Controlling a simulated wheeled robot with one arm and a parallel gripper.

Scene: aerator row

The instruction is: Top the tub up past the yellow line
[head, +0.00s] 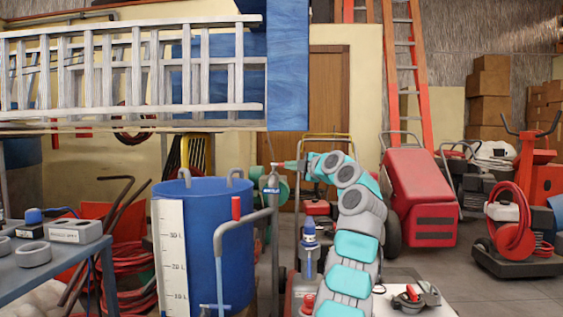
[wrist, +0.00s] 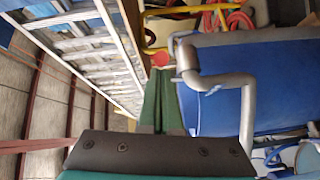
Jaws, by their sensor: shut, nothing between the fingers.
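A blue tub (head: 203,225) stands left of centre in the head view, with a white scale strip (head: 171,250) marked 10 L, 20 L and 30 L. I cannot make out a yellow line or the water level. A bent grey pipe (head: 219,262) with a red upright grip (head: 236,208) stands in front of the tub. A grey post (head: 275,200) rises just right of it. My gripper (head: 277,164) is shut and empty near the top of the post. In the wrist view its green fingers (wrist: 162,80) are together, left of a grey bent pipe (wrist: 240,83) and a large blue surface (wrist: 275,80).
A grey table (head: 40,265) with small parts stands at the left. A ladder (head: 130,70) lies across the upper left. A red machine (head: 420,195) and a red hose reel cart (head: 512,230) stand at the right, with grey floor between them.

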